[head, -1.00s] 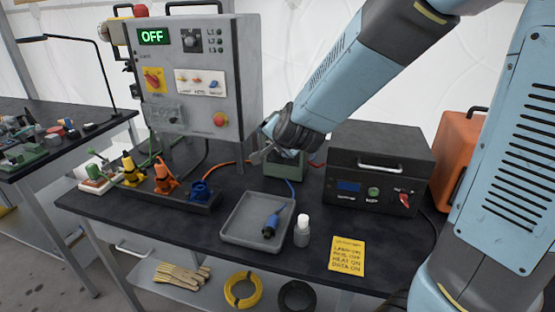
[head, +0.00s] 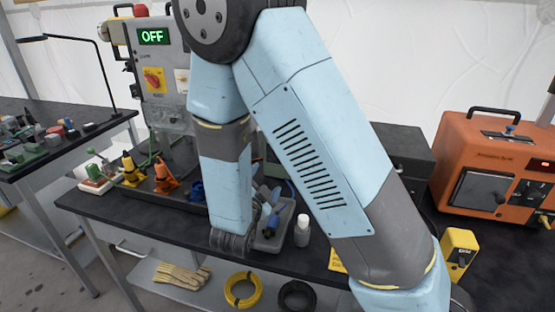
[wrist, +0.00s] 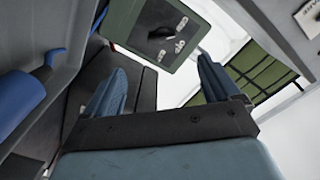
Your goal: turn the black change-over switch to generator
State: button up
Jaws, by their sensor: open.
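In the wrist view a green box face (wrist: 150,12) stands ahead of my gripper, tilted in the picture. A black switch knob (wrist: 162,33) sits on it, with small pale labels around it that are too small to read. My gripper (wrist: 158,78) is open and empty, its two blue-grey fingers apart, with the knob beyond the gap and no contact visible. In the head view my arm covers most of the green box and hides its switch. Which position the knob points to cannot be told.
The grey cabinet (head: 153,110) reads OFF, its right part behind my arm. Orange (head: 167,181) and yellow (head: 131,169) connectors stand left of my arm. A white bottle (head: 302,232) stands beside the tray. An orange box (head: 490,165) and yellow device (head: 458,253) are at right.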

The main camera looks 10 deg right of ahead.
jog(key=x, duration=1.3)
jog(key=shift+w+d, duration=0.25)
jog(key=shift+r, duration=0.1)
jog(key=c, duration=1.1)
